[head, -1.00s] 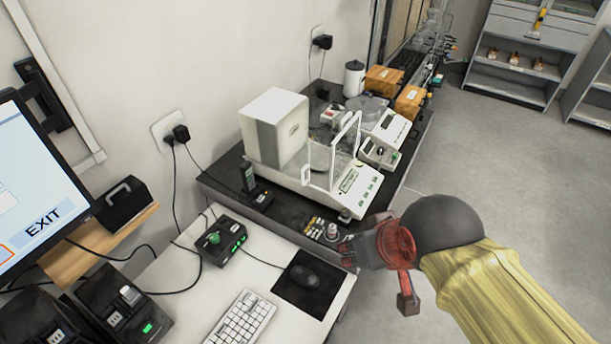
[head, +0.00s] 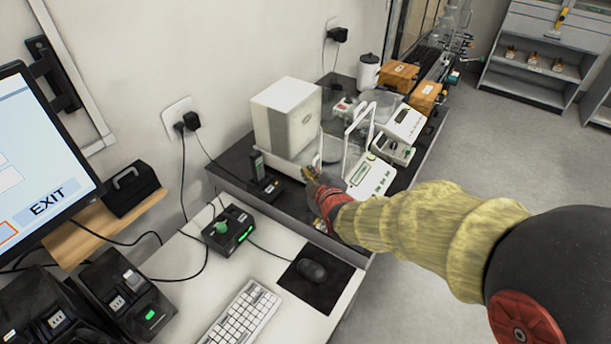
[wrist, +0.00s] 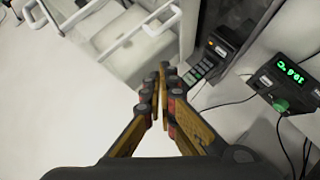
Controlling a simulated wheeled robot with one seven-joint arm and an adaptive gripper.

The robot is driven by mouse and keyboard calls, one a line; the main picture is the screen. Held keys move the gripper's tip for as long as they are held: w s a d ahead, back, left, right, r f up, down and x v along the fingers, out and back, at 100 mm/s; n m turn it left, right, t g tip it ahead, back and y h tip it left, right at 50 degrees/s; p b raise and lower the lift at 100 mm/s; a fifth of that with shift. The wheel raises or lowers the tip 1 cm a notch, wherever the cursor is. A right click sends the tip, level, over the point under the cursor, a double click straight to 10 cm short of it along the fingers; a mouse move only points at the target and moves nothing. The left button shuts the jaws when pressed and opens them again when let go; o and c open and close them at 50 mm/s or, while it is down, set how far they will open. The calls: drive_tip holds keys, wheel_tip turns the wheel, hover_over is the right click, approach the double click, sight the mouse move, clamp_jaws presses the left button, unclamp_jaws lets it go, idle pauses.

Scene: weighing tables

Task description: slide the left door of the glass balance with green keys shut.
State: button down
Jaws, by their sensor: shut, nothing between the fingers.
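The glass balance has a tall white housing (head: 283,118) and a front panel with green keys (head: 371,178). White-framed glass panes (head: 357,138) stand in front of the housing; the left door's lower part is partly hidden by my gripper. My gripper (head: 310,174) is shut and empty, close to the balance's left side. In the wrist view the shut fingertips (wrist: 163,70) point towards the balance, with a white handle frame (wrist: 137,38) above and left of them. I cannot tell whether the fingers touch the door.
A black handheld device in a cradle (head: 262,178) stands left of the balance. A box with a green knob and green display (head: 229,230) sits on the white desk, near a mouse (head: 311,271) and keyboard (head: 243,312). Another instrument (head: 403,128) stands behind right.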

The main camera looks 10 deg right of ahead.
wheel_tip(320, 180, down, 9)
drive_tip(key=w+a+n+t+b, duration=0.2)
drive_tip(key=n+t, duration=0.2)
drive_tip(key=n, duration=0.3)
drive_tip(key=w+d+b, duration=0.2)
drive_tip(key=w+b, duration=0.1)
drive_tip(key=w, duration=0.4)
drive_tip(key=shift+w+d+y, duration=0.2)
drive_tip(key=shift+d+y, duration=0.05)
drive_tip(key=shift+y, duration=0.05)
drive_tip(key=shift+f, duration=0.1)
drive_tip(key=s+d+b, duration=0.1)
drive_tip(key=s+d, duration=0.5)
drive_tip(key=shift+f+b, duration=0.1)
drive_tip(key=shift+b, duration=0.2)
